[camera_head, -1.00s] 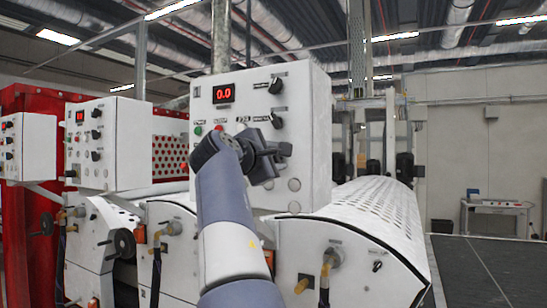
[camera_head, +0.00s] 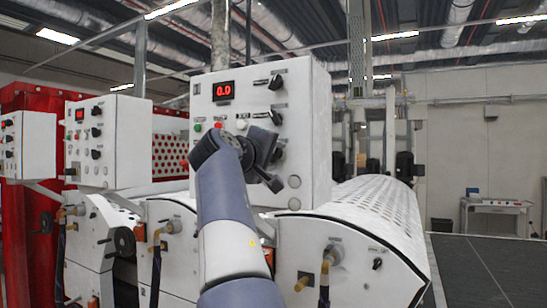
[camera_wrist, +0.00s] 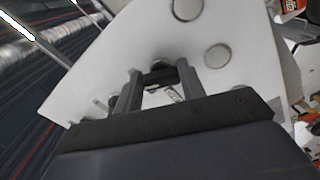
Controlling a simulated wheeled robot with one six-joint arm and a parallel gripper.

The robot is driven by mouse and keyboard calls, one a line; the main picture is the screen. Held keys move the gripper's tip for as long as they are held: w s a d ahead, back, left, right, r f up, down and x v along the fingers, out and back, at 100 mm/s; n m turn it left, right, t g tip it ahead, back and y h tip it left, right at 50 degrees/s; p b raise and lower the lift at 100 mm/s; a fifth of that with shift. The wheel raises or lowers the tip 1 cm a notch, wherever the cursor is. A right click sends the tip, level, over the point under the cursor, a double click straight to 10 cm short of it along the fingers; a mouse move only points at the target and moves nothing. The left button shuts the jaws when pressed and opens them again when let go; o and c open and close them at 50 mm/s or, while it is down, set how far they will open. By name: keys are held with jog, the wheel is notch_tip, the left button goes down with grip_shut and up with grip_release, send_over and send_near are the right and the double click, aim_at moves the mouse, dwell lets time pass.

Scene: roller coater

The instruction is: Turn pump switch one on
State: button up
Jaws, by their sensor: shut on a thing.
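The white control box (camera_head: 310,130) carries a red "0.0" display (camera_head: 223,92) and a column of black rotary knobs: an upper knob (camera_head: 275,82), a middle knob (camera_head: 275,117) and a lower knob (camera_head: 278,153) partly behind my gripper. My gripper (camera_head: 268,160) is at the panel face, its fingers tilted. In the wrist view my gripper (camera_wrist: 160,78) has both fingers around a dark knob (camera_wrist: 157,77) on the white panel, mostly hidden between the fingertips. It seems to be the lower knob. The labels are too small to read, so I cannot tell which is pump switch one.
Coloured buttons, including a red one (camera_head: 219,126), sit left of the knobs. Round caps (camera_head: 294,182) lie low on the panel. A perforated white roller cover (camera_head: 375,205) bulges below and right. Similar control boxes (camera_head: 110,142) stand to the left.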

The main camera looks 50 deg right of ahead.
jog(key=shift+f+m, duration=0.15)
jog(key=shift+m, duration=0.75)
jog(key=o, duration=1)
jog(key=shift+a, duration=0.1)
jog(key=b+v, duration=0.3)
jog(key=v, duration=0.7)
jog(key=shift+a, duration=0.3)
jog(key=shift+s, duration=0.1)
